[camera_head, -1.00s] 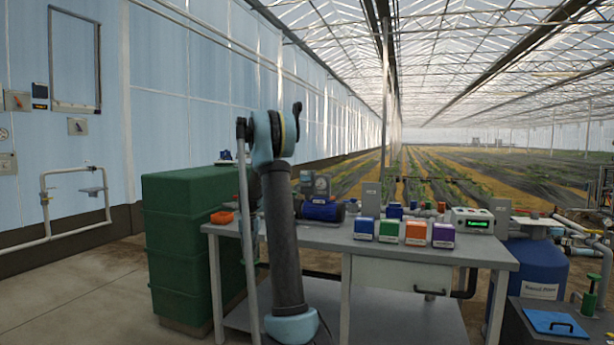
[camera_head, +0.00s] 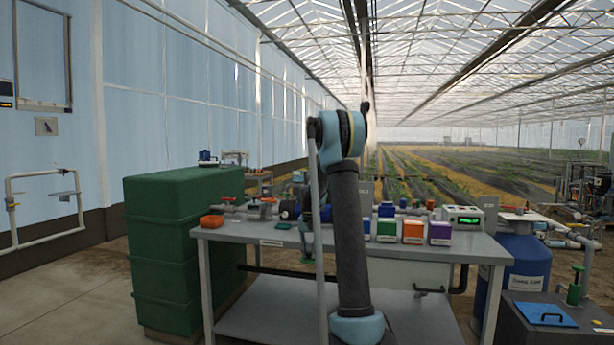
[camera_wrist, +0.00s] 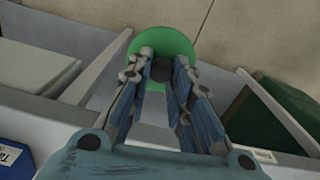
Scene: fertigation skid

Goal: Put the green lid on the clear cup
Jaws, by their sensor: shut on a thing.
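The green lid (camera_wrist: 188,42) is a round disc with a dark round knob (camera_wrist: 163,70) at its middle. In the wrist view, my gripper (camera_wrist: 161,62) is shut on the lid, its fingertips at either side of the knob. The lid appears held over a grey surface, with the floor beyond it; its height cannot be told. I cannot make out the clear cup in either view.
A grey workbench (camera_head: 270,242) bears a green box (camera_head: 387,230), an orange box (camera_head: 413,230), a purple box (camera_head: 439,233) and a device with a green display (camera_head: 466,220). An orange tray (camera_head: 211,221) lies at its left end. A large green tank (camera_head: 160,250) stands left, a blue barrel (camera_head: 528,262) right.

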